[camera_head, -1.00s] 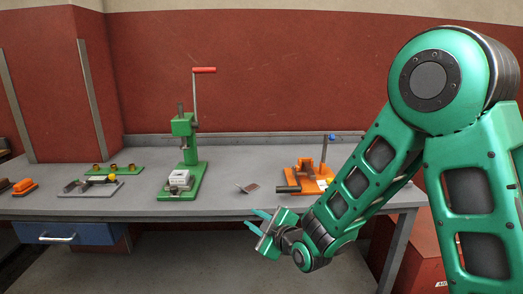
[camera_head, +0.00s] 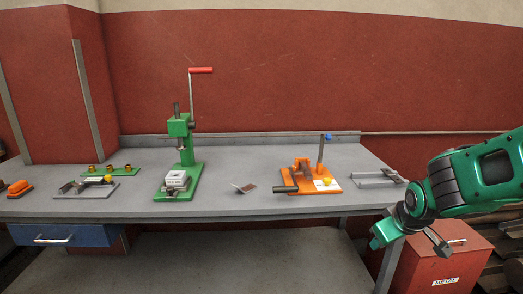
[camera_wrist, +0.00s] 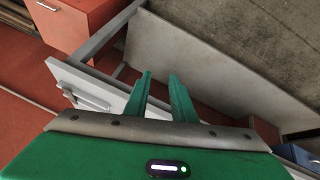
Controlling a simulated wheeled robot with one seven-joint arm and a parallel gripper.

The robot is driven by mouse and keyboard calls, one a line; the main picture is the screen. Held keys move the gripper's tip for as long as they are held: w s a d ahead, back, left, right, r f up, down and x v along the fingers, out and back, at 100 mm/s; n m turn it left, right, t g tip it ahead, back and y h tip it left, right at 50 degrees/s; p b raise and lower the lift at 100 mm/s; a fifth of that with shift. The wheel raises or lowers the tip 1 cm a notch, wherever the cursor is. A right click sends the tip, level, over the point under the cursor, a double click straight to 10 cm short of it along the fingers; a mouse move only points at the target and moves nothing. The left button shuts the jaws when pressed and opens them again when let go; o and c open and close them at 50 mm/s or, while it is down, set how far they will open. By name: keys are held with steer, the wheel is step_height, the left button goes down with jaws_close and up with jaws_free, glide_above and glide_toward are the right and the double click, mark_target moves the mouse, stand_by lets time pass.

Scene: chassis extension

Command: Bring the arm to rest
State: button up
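My gripper (camera_head: 378,240) is at the right end of the workbench (camera_head: 290,208), by its front right corner and to the left of my green arm. In the wrist view, the two teal fingers of my gripper (camera_wrist: 160,77) stand apart with nothing between them, so it is open and empty. Its fingers are hard to make out in the head view. My arm reaches in from the right edge, low in the picture.
A red metal bin (camera_head: 425,268) stands close below my wrist. On the bench are a grey fixture (camera_head: 378,179), an orange fixture (camera_head: 305,178), a small card-like piece (camera_head: 245,188), a green lever press (camera_head: 180,165) and a grey tray (camera_head: 85,189).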

steer(key=s+d+r+m+g, duration=0.1)
steer(key=s+d+m+g, duration=0.2)
steer(key=s, duration=1)
steer(key=s+d+r+m+g+y, duration=0.1)
steer(key=s+d+m, duration=0.4)
steer(key=s, duration=0.8)
steer(key=shift+s+d+r+m+g, duration=0.25)
steer(key=shift+r+m+g, duration=0.35)
steer(key=shift+m+g, duration=0.6)
